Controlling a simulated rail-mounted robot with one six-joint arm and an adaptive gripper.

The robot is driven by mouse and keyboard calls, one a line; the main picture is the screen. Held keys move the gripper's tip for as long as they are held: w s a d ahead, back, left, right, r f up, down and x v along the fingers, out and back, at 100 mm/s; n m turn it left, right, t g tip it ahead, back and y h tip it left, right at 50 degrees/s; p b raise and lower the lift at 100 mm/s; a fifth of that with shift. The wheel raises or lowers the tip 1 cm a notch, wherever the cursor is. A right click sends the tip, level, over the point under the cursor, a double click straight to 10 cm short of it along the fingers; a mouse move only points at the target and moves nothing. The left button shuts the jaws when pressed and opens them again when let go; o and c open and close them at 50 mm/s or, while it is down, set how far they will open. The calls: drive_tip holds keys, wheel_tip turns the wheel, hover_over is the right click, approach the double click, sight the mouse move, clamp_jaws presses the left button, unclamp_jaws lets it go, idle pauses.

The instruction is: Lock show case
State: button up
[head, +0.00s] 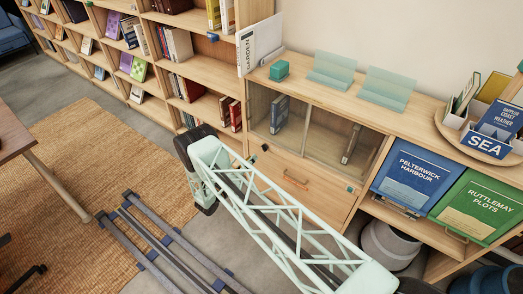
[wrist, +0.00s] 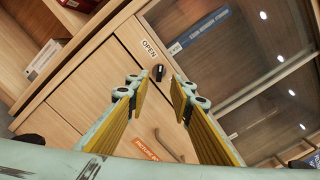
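The show case (head: 315,132) has sliding glass doors and stands in the wooden shelf unit in the head view. Books stand behind its glass. In the wrist view, a small black knob (wrist: 158,72) sits on the wooden front beside the glass (wrist: 232,62). A label reading "OPEN" (wrist: 149,49) is just above it. My gripper (wrist: 157,88) is open and empty. Its yellow-padded fingers point at the wooden front, with the knob showing between and just beyond the tips. No contact shows. My arm hides part of the cabinet front in the head view.
Clear stands (head: 332,70) and a teal box (head: 279,70) are on top. Blue (head: 416,178) and green (head: 480,207) display books stand at right. A table (head: 12,135) is at left.

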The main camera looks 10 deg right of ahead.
sight(265, 148)
drive_tip(key=x, duration=1)
drive_tip(key=shift+b, duration=0.45)
drive_tip(key=shift+c, duration=0.5)
clamp_jaws()
